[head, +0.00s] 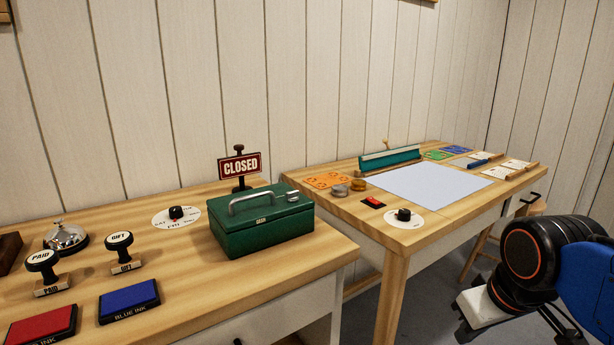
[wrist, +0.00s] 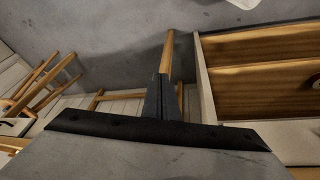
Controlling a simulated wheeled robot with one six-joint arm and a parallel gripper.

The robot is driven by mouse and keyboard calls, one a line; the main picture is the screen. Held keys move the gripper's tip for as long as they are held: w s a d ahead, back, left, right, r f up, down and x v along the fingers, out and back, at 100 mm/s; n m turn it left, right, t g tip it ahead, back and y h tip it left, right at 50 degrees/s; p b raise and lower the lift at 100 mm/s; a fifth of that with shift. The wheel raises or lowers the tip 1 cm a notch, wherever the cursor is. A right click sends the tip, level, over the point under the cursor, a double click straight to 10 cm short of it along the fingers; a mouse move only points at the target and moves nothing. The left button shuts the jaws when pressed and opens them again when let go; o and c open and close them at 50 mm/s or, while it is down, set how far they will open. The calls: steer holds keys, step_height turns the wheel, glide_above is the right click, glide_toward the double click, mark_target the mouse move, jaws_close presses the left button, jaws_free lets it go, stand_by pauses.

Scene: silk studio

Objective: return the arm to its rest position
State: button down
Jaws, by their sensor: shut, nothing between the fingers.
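My arm, with a black joint ringed in orange and a blue link, is at the lower right of the head view, over the floor in front of the right table (head: 438,232). It is clear of the tabletops. The head view shows only part of my gripper's end, low by the frame edge. In the wrist view my gripper (wrist: 165,100) shows as dark fingers closed together beyond a black bar. Nothing is held between them. Grey floor (wrist: 130,35) lies beyond the fingers.
The left table (head: 190,275) carries a green cash box (head: 262,222), a bell (head: 66,237), stamps and ink pads. The right table carries a pale sheet (head: 425,187) and small tools. A wooden stool (head: 478,250) stands behind my arm. A wooden-sided unit (wrist: 262,85) fills the wrist view's right.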

steer(key=f, duration=0.1)
steer(key=s+f+m, duration=0.2)
steer(key=shift+s+d+f+t, duration=0.1)
steer(key=shift+d+f+t, duration=0.1)
steer(key=shift+f+t, duration=0.15)
stand_by(1.5)
